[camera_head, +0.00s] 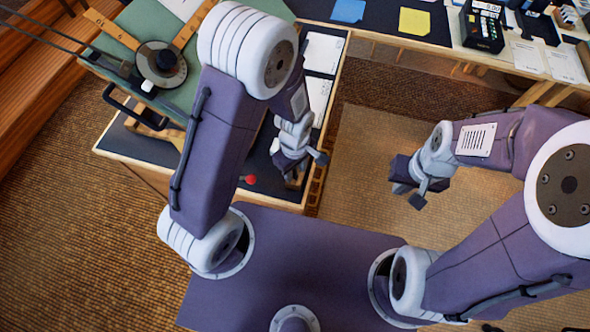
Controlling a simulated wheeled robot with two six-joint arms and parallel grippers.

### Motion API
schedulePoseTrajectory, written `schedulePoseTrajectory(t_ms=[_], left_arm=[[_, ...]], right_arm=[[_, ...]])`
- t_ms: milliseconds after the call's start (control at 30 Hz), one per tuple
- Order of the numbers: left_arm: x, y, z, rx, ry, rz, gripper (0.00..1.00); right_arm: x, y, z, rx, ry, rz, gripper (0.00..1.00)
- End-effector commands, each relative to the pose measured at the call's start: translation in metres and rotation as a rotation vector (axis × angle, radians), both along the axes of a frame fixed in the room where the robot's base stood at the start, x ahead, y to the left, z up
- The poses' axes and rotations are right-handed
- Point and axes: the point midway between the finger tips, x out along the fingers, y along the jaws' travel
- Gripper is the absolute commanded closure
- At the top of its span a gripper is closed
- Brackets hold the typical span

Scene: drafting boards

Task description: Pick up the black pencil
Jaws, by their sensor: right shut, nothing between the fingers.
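I cannot make out a black pencil in this view. My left gripper (297,170) reaches down over the dark top of the desk (222,178), near its right edge. Its fingertips are small and partly hidden, so I cannot tell whether it is open or shut. A small tan piece shows just below it. My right gripper (405,195) hangs over the floor, to the right of the desk, shut and empty.
A green drafting board (180,95) with a wooden rule (112,28) and a round dial head (160,63) stands at upper left. A small red ball (250,180) lies near the desk's front. A back table holds a blue note (348,10), a yellow note (414,21) and a black card terminal (482,27).

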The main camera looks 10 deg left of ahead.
Motion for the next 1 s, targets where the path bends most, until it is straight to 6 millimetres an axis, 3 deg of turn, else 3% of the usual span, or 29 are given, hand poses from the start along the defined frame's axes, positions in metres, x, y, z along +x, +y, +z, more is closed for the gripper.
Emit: schedulePoseTrajectory(t_ms=[167,300,333,733,967,1000], left_arm=[[0.0,0.0,0.0,-0.001,-0.001,0.0,0.61],[0.0,0.0,0.0,-0.001,-0.001,0.0,0.97],[0.0,0.0,0.0,-0.001,-0.001,0.0,1.0],[0.001,0.0,0.006,-0.001,-0.002,0.0,1.0],[0.002,-0.001,0.046,-0.002,-0.006,0.0,1.0],[-0.004,-0.009,0.048,-0.002,-0.004,-0.007,1.0]], right_arm=[[0.0,0.0,0.0,0.0,0.0,0.0,1.0],[0.0,0.0,0.0,0.0,0.0,0.0,1.0],[0.0,0.0,0.0,0.0,0.0,0.0,1.0],[0.0,0.0,0.002,0.0,0.0,0.0,1.0],[0.0,0.0,0.009,0.0,0.0,0.0,1.0],[0.0,0.0,0.008,0.0,0.0,0.0,1.0]])
